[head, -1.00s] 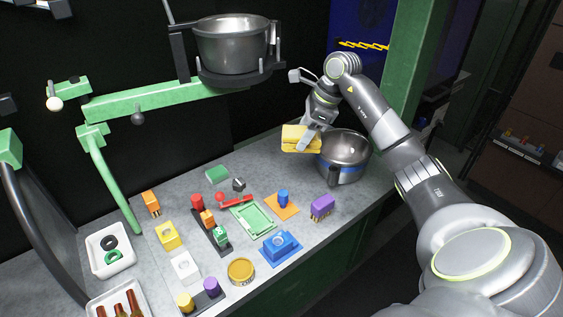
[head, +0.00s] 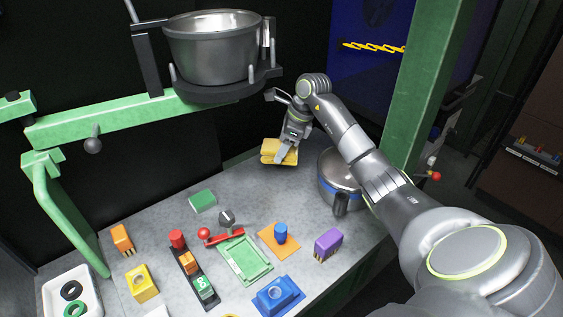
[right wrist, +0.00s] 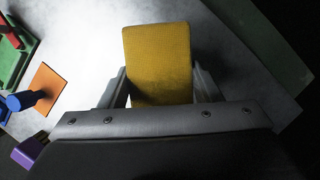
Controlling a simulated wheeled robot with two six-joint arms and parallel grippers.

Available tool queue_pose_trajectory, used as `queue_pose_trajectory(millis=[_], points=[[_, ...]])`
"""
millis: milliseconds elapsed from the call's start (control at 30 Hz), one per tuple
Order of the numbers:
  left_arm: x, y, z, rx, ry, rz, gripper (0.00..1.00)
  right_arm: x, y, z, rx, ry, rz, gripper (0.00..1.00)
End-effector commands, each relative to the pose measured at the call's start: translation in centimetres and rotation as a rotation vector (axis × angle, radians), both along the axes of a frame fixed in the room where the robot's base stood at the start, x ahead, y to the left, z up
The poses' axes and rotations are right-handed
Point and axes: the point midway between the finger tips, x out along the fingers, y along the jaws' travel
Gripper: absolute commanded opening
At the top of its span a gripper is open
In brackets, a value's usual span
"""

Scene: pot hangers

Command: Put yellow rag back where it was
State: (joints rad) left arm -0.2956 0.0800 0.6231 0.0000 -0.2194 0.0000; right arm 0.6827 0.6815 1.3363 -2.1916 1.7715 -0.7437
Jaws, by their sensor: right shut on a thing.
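The yellow rag (head: 279,151) is a folded, block-like yellow piece held by my right gripper (head: 285,150) over the back of the grey worktop in the head view. In the right wrist view the yellow rag (right wrist: 158,62) stands out between the two fingers of my right gripper (right wrist: 158,88), which is shut on it. The gap between rag and worktop is hard to judge, but it looks held above the surface. My left gripper is not in view.
A metal pot (head: 340,178) with a blue band stands right of the rag, partly behind my right arm. Another pot (head: 213,48) sits on a raised holder at upper left. Several coloured blocks crowd the worktop's front (head: 165,262). A green post (head: 425,85) rises at right.

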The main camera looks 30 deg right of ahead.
Motion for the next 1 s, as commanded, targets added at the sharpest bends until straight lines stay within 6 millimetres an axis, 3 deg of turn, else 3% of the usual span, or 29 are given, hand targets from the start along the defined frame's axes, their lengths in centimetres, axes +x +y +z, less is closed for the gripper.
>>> queue_pose_trajectory(millis=[167,400,600,867,900,1000], points=[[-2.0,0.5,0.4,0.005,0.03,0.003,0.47,0.0,0.0,-1.8,0.001,0.002,0.0,0.24],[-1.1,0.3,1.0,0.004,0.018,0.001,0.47,0.0,0.0,-5.5,0.001,0.002,0.0,0.24],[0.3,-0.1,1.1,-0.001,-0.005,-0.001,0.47,0.0,0.0,-6.1,-0.001,-0.002,0.0,0.24],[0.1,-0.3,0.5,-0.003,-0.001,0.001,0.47,0.0,0.0,-6.5,-0.001,-0.001,0.001,0.24],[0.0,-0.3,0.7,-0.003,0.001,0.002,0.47,0.0,0.0,-6.4,-0.001,-0.001,0.001,0.61],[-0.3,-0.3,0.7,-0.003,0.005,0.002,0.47,0.0,0.0,-6.4,-0.001,-0.001,0.0,0.74]])
